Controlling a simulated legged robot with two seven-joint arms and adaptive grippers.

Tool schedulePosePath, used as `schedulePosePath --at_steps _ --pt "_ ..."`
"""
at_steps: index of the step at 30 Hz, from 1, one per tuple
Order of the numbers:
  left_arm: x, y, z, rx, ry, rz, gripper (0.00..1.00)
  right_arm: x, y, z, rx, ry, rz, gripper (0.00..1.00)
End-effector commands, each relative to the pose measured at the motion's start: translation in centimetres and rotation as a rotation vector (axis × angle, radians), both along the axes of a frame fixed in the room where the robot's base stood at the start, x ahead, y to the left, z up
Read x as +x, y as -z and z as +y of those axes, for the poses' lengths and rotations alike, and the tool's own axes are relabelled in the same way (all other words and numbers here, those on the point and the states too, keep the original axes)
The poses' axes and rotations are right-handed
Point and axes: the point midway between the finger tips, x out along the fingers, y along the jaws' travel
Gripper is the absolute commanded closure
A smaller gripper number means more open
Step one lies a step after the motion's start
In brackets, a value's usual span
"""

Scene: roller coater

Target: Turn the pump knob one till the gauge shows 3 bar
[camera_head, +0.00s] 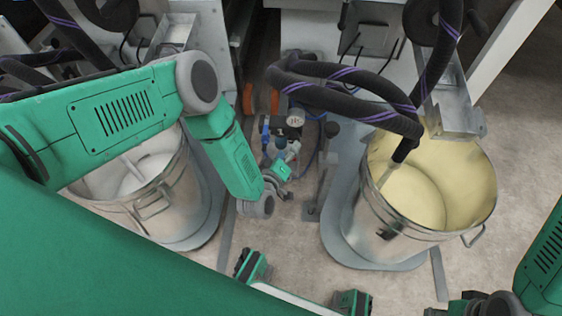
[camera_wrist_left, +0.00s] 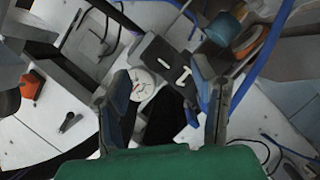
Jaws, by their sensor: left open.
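A round white-faced gauge (camera_head: 295,118) sits on the pump fittings between the two buckets. It also shows in the left wrist view (camera_wrist_left: 142,84), with a red mark, but its reading is too small to tell. A black block with white marks (camera_wrist_left: 166,66) lies beside the gauge, between and beyond my fingers; I cannot tell for sure whether it is the pump knob. My left gripper (camera_wrist_left: 167,90) is open around empty space, close to these fittings. In the head view my left gripper (camera_head: 283,158) is small and partly hidden among blue parts.
A metal bucket with white contents (camera_head: 150,205) stands left, partly behind my left arm. A bucket with cream contents (camera_head: 365,215) stands right, with thick black hoses (camera_head: 345,98) looping above it. Blue tubing (camera_wrist_left: 262,58) runs close to my left fingers.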

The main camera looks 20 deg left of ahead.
Motion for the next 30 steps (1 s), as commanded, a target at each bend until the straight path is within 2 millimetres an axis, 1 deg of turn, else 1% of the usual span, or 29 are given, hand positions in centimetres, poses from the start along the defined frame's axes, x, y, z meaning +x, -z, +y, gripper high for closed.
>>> schedulePosePath --at_steps 1,3,6,10,15,30 --pt "-1.2 -0.2 0.0 0.0 0.001 0.005 0.47 0.0 0.0 0.0 0.0 0.0 0.0 0.6" --pt "-2.6 -0.5 0.1 -0.001 0.001 0.005 0.47 0.0 0.0 0.0 0.0 0.0 0.0 0.6" --pt "-4.3 -0.9 0.1 -0.001 0.001 0.005 0.47 0.0 0.0 0.0 0.0 0.0 0.0 0.6" --pt "-5.7 -1.2 0.2 0.0 0.0 0.004 0.47 0.0 0.0 0.0 0.0 0.0 0.0 0.6" --pt "-6.4 -1.4 0.2 0.0 0.0 0.003 0.47 0.0 0.0 0.0 0.0 0.0 0.0 0.6" --pt "-6.4 -1.4 0.2 0.002 0.002 0.005 0.47 0.2 0.1 0.0 0.0 0.0 0.002 0.6"
